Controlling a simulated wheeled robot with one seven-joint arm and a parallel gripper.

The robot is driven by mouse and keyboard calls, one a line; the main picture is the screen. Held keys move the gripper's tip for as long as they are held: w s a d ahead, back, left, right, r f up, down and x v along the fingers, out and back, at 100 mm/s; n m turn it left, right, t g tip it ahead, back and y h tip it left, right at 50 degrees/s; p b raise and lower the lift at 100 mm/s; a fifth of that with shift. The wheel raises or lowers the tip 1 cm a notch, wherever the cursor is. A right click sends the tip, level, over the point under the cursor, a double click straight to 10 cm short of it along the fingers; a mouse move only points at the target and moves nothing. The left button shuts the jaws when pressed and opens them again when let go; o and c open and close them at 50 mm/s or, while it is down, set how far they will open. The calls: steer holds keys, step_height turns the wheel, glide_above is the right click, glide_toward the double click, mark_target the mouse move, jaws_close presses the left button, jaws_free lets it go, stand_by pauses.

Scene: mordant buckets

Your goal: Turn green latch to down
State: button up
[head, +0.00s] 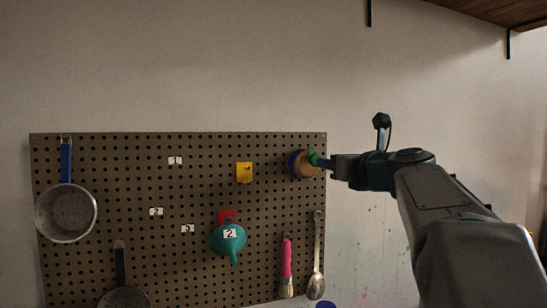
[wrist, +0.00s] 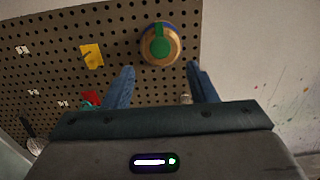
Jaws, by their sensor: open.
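The green latch (wrist: 160,46) sits on a round, tan-faced, blue-rimmed base on the pegboard (wrist: 120,15). In the wrist view its bar looks roughly upright, with a rounder end low on the disc. In the head view the latch (head: 313,158) shows at the board's upper right, partly hidden by my gripper. My gripper (head: 332,163) reaches in from the right, close to the latch. In the wrist view the gripper (wrist: 160,72) is open, with its two blue fingers apart on either side below the latch. Nothing is between the fingers; contact with the latch cannot be told.
On the pegboard hang a pan with a blue handle (head: 67,212), a teal funnel (head: 229,240), a pink-handled brush (head: 287,268) and a metal spoon (head: 317,258). A yellow tag (head: 244,172) is left of the latch. The wall right of the board is bare.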

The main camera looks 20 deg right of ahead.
mark_target(313, 156)
steer(key=w+p, duration=0.1)
steer(key=w, duration=0.7)
steer(key=shift+w+a+p, duration=0.15)
steer(key=shift+w+p, duration=0.05)
steer(key=shift+p, duration=0.15)
steer(key=c, duration=1)
